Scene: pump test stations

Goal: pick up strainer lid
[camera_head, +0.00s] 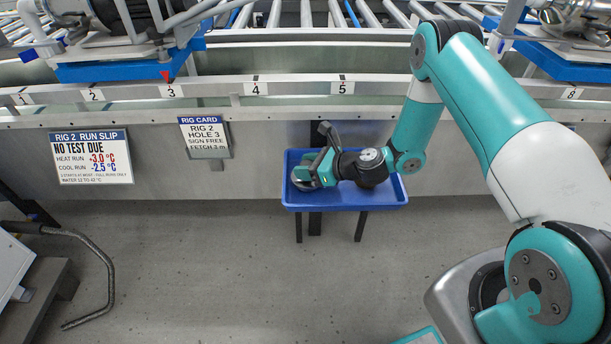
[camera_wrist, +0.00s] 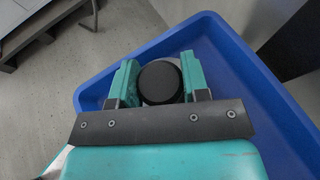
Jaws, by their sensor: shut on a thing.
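The strainer lid shows in the head view as a grey round disc (camera_head: 303,176) at the left end of the blue tray (camera_head: 375,207). In the wrist view its dark round knob (camera_wrist: 160,83) sits between the two teal fingers. My gripper (camera_head: 312,173) is shut on the lid, and it also shows in the wrist view (camera_wrist: 160,82). The fingers hide part of the lid. I cannot tell whether the lid rests on the tray floor or is slightly above it. The tray (camera_wrist: 225,50) surrounds the gripper in the wrist view.
The tray stands on dark legs before a grey rail with numbered marks. A rig card (camera_head: 205,137) and a run slip (camera_head: 91,158) hang to its left. A bent grey bar (camera_head: 103,265) stands at the lower left. The floor (camera_head: 220,260) between is clear.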

